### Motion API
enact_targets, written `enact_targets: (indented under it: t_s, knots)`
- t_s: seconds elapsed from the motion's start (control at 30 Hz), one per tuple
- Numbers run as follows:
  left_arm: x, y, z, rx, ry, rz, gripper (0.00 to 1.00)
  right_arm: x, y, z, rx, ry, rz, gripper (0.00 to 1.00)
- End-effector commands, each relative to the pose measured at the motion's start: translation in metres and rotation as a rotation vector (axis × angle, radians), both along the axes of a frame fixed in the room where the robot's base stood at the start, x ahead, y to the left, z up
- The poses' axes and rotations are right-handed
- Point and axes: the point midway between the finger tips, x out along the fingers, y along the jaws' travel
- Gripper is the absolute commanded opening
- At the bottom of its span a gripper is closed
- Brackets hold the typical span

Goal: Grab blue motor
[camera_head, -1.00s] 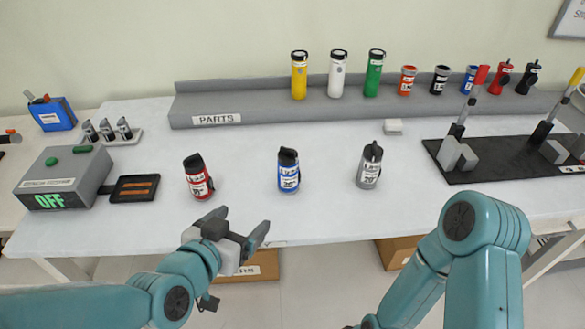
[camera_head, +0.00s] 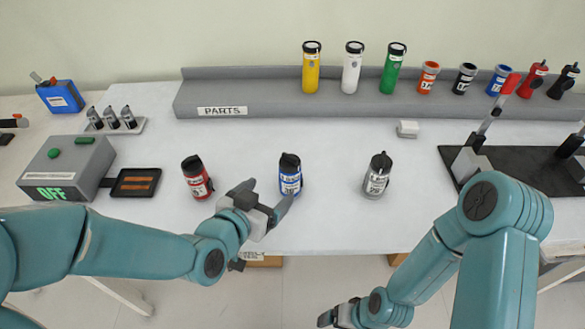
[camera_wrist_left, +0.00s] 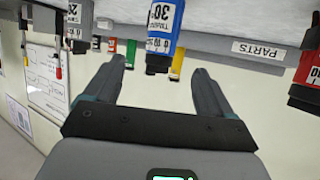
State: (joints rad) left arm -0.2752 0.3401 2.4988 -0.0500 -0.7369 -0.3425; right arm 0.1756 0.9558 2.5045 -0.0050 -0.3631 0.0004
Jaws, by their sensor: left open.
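The blue motor (camera_head: 290,175) stands upright on the white table in the head view, with a black top and a white label. It also shows in the left wrist view (camera_wrist_left: 163,35), upside down and just beyond the fingertips. My left gripper (camera_head: 267,196) is open and empty, close to the left front of the blue motor. Its two fingers show in the wrist view (camera_wrist_left: 160,72). A red motor (camera_head: 197,178) stands to the left and a grey motor (camera_head: 377,176) to the right. My right gripper (camera_head: 338,317) hangs low at the bottom, its jaws too unclear to judge.
A grey parts shelf (camera_head: 240,99) with several bottles and small parts runs along the back. A grey box reading OFF (camera_head: 65,165) and a black tray (camera_head: 134,183) stand at left. A black lever base (camera_head: 520,163) is at right.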

Motion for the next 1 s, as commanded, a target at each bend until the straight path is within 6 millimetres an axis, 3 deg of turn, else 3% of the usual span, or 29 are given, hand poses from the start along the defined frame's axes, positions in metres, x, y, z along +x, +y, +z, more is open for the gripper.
enact_targets:
  t_s: [0.2,0.47,0.7,1.0]
  knots:
    - [0.041,-0.023,-0.021,0.0,0.0,-0.001,0.84,-0.001,0.0,0.005,0.0,0.002,0.001,0.88]
    - [0.065,-0.035,-0.031,0.0,-0.001,-0.001,0.84,-0.001,0.0,0.009,0.0,0.002,0.001,0.88]
    - [0.098,-0.048,-0.044,0.0,-0.001,-0.001,0.84,-0.001,0.0,0.023,0.0,0.002,0.001,0.88]
    - [0.108,-0.053,-0.05,0.0,-0.002,-0.001,0.84,-0.001,0.0,0.024,0.0,0.002,0.001,0.88]
